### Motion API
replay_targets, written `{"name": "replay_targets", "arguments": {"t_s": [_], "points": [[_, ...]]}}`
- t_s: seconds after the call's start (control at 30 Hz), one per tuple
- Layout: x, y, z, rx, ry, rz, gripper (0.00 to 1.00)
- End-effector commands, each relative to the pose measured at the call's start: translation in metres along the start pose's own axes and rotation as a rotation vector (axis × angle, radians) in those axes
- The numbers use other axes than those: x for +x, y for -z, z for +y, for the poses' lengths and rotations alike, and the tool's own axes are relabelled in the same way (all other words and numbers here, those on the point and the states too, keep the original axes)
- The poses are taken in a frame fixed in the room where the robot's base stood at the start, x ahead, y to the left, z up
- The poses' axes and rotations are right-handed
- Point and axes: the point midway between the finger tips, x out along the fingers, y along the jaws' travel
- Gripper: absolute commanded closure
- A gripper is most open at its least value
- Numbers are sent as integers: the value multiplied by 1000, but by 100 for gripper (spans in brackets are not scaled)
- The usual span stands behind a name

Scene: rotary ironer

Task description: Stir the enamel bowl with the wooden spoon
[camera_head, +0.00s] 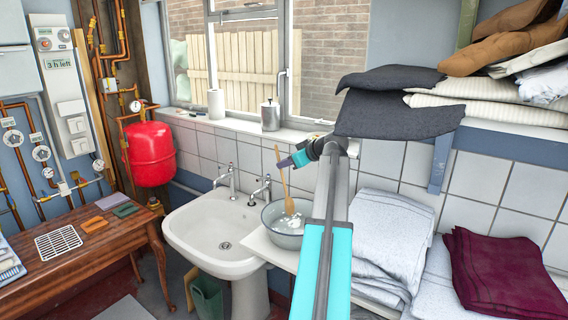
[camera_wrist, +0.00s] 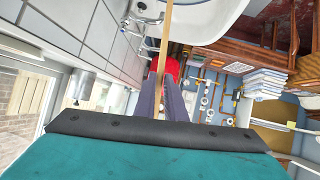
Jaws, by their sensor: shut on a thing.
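The wooden spoon (camera_head: 285,184) stands nearly upright, slightly tilted, with its lower end inside the enamel bowl (camera_head: 287,239). The bowl is grey and sits on the white counter just right of the sink; something whitish shows inside it. My gripper (camera_head: 283,162) is above the bowl, shut on the upper part of the spoon's handle. In the wrist view the spoon's handle (camera_wrist: 166,38) runs up from between the fingers of my gripper (camera_wrist: 168,88). The bowl cannot be made out in the wrist view.
A white sink (camera_head: 219,228) with two taps stands left of the bowl. Folded grey towels (camera_head: 392,232) and a maroon cloth (camera_head: 503,270) lie to the right. A dark folded cloth (camera_head: 395,114) overhangs the shelf close to my wrist. A metal canister (camera_head: 270,115) stands on the sill.

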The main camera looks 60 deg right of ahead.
Motion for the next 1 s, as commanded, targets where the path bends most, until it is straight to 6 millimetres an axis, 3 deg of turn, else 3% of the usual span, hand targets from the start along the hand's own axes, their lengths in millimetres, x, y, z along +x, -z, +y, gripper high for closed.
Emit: {"name": "replay_targets", "arguments": {"t_s": [1.0], "points": [[22,-51,0,1,0,0,100]]}}
